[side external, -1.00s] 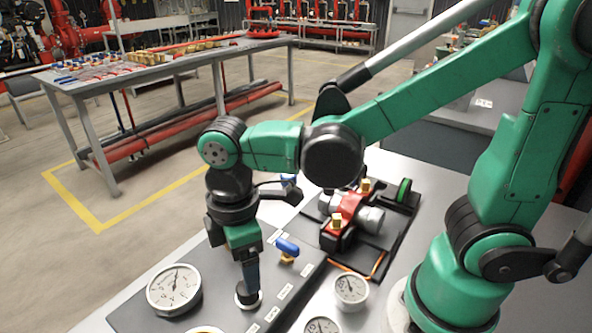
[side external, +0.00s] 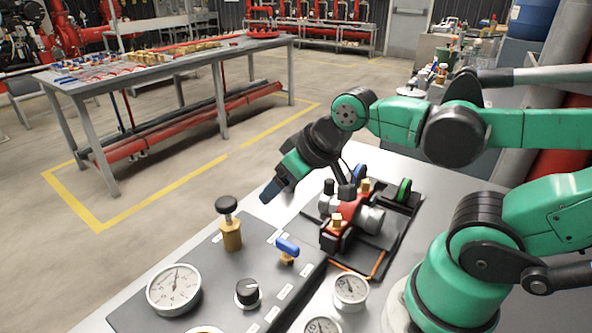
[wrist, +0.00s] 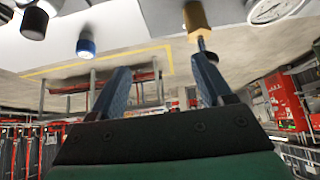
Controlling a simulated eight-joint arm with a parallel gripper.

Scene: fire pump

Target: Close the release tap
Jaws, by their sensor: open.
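On the grey panel (side external: 185,262) stand a small tap with a blue lever on a brass body (side external: 287,249) and an upright brass valve with a round black knob (side external: 230,226). The panel labels are too small to read, so I cannot tell which one is the release tap. My gripper (side external: 268,194) is in the air beyond the panel's far edge, tilted down to the left, touching neither. In the wrist view its two blue fingers (wrist: 163,82) are apart with nothing held between them. A brass body (wrist: 197,17) shows behind the right finger, which partly covers its stem.
A black dial knob (side external: 247,292) and a large gauge (side external: 174,289) are on the panel. Smaller gauges (side external: 351,290) stand to the right. The red and grey pump (side external: 345,215) sits on a dark tray close to my gripper.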

